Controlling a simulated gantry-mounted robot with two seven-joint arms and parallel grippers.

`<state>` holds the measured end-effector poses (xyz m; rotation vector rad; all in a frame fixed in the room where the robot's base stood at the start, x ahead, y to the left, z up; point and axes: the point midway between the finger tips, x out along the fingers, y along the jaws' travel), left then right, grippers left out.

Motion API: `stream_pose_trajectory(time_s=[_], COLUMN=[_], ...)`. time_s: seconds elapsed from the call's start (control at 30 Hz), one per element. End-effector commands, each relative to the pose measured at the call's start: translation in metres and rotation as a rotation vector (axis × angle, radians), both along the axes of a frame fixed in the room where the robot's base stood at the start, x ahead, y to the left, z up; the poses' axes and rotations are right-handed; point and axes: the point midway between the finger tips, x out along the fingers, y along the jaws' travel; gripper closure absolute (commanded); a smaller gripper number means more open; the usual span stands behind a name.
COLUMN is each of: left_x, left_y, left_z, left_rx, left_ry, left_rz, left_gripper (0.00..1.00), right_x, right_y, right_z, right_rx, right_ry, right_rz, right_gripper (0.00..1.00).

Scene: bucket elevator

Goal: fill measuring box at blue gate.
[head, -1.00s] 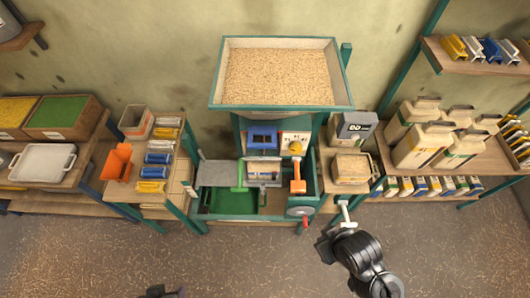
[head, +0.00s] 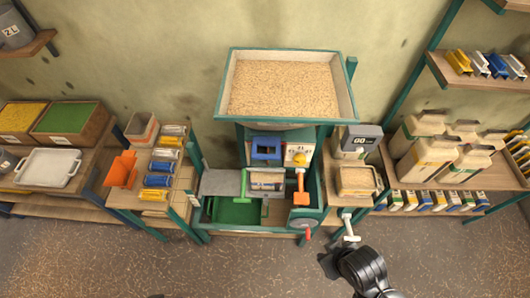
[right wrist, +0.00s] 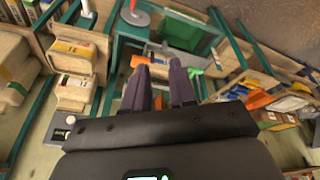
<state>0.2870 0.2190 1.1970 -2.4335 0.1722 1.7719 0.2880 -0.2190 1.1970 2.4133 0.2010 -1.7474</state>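The blue gate (head: 266,148) is on the front of the green machine, below the hopper of grain (head: 285,90). A pale box (head: 267,183) sits below the gate, between a green handle (head: 243,184) and an orange handle (head: 301,190); I cannot tell whether it holds grain. My right arm comes in at the lower right of the head view, apart from the machine. In the right wrist view my right gripper (right wrist: 160,82) has a gap between its dark fingers, with nothing held. My left gripper is not in view.
A wooden box of grain (head: 357,181) stands on the right shelf by a grey scale (head: 362,140). A red-handled wheel (head: 305,222) and a white T-shaped piece (head: 348,228) stick out in front. An orange scoop (head: 121,170) is on the left bench. The floor in front is clear.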

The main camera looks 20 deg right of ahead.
Motion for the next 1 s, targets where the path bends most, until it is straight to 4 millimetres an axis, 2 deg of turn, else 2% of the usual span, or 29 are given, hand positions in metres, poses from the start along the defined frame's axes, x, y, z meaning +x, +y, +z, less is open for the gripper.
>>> stream_pose_trajectory(time_s=[0.03,0.1,0.23,0.37,0.47,0.53,0.6,0.7,0.83,1.0], left_x=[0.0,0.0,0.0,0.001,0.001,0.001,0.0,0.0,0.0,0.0], left_y=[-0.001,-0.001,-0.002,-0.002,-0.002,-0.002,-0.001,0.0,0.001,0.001], left_z=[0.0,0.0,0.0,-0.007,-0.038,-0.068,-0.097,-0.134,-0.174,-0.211], left_rx=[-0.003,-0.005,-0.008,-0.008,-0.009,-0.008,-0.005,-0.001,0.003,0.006], left_ry=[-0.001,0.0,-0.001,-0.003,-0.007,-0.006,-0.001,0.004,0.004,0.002], left_rz=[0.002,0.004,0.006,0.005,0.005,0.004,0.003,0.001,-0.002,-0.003], left_gripper=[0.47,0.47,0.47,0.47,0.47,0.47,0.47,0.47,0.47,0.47], right_x=[0.002,0.009,0.033,0.067,0.112,0.148,0.18,0.218,0.256,0.289], right_y=[0.001,0.002,0.004,0.01,0.017,0.021,0.025,0.031,0.039,0.049], right_z=[0.001,0.003,0.004,-0.013,-0.041,-0.06,-0.071,-0.082,-0.091,-0.095], right_rx=[-0.009,-0.029,-0.106,-0.258,-0.449,-0.62,-0.779,-0.959,-1.082,-1.117], right_ry=[-0.011,-0.052,-0.184,-0.361,-0.54,-0.667,-0.767,-0.87,-0.964,-1.028], right_rz=[0.034,0.11,0.32,0.584,0.775,0.882,0.942,0.977,0.957,0.924], right_gripper=[0.66,0.58,0.58,0.58,0.58,0.58,0.58,0.58,0.58,0.58])
